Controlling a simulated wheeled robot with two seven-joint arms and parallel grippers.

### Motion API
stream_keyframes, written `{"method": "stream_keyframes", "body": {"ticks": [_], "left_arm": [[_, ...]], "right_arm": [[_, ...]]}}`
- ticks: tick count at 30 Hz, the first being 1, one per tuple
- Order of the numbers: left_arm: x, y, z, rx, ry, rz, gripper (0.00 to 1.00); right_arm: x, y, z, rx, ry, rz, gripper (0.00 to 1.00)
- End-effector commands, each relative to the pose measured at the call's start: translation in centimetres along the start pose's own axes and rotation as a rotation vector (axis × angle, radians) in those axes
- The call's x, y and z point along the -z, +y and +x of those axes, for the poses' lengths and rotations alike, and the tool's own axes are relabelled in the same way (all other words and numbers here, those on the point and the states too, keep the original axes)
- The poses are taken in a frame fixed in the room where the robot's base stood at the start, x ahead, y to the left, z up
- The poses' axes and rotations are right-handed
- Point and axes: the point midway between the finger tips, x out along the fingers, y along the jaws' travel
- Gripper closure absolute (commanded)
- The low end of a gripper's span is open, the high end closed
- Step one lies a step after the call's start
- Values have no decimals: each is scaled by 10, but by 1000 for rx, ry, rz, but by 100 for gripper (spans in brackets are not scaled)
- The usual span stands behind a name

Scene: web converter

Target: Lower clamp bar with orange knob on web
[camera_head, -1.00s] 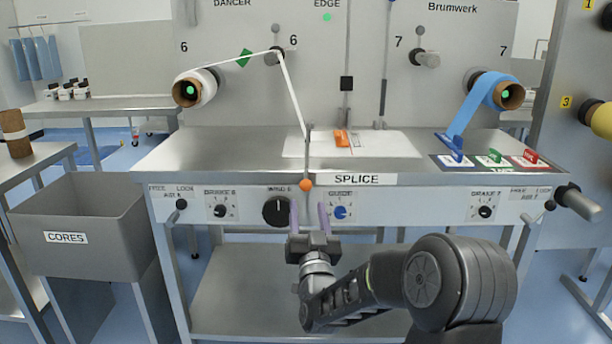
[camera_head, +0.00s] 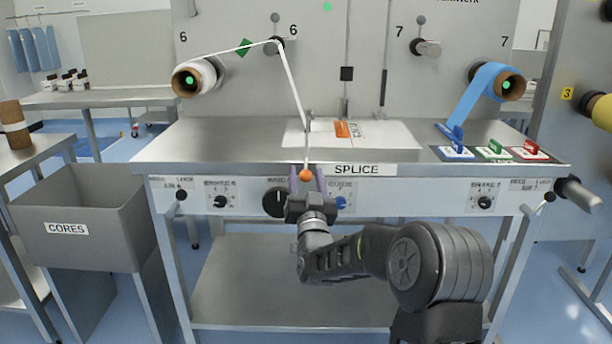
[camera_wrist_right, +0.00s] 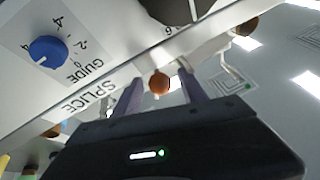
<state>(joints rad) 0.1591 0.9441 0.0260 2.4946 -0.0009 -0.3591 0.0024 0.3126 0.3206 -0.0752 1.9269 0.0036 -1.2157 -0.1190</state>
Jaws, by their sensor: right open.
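The orange knob (camera_head: 305,175) is at the front edge of the splice table, at the near end of the thin clamp bar (camera_head: 307,150). The white web (camera_head: 291,85) runs from the left roll over a roller and down to the bar's far end. My right gripper (camera_head: 306,181) is open, with its two purple fingers on either side of the knob. In the right wrist view the orange knob (camera_wrist_right: 159,84) lies between the fingertips (camera_wrist_right: 160,79), with a gap to each finger. The left gripper is not in view.
The splice table (camera_head: 230,140) carries a white plate (camera_head: 390,136) with an orange tool (camera_head: 341,129). Blue, green and red handled items (camera_head: 494,148) stand at the right. The control panel with a black dial (camera_head: 273,202) is close behind the gripper. A grey cores bin (camera_head: 110,245) stands left.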

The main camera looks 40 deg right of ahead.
Motion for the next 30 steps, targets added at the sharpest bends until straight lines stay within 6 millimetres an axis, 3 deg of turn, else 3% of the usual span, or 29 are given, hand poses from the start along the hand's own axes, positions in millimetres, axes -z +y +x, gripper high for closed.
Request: {"method": "stream_keyframes", "body": {"ticks": [11,27,30], "left_arm": [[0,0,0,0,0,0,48],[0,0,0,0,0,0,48],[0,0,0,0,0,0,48]], "right_arm": [[0,0,6,0,0,0,52],[0,0,6,0,0,0,96],[0,0,6,0,0,0,100]]}}
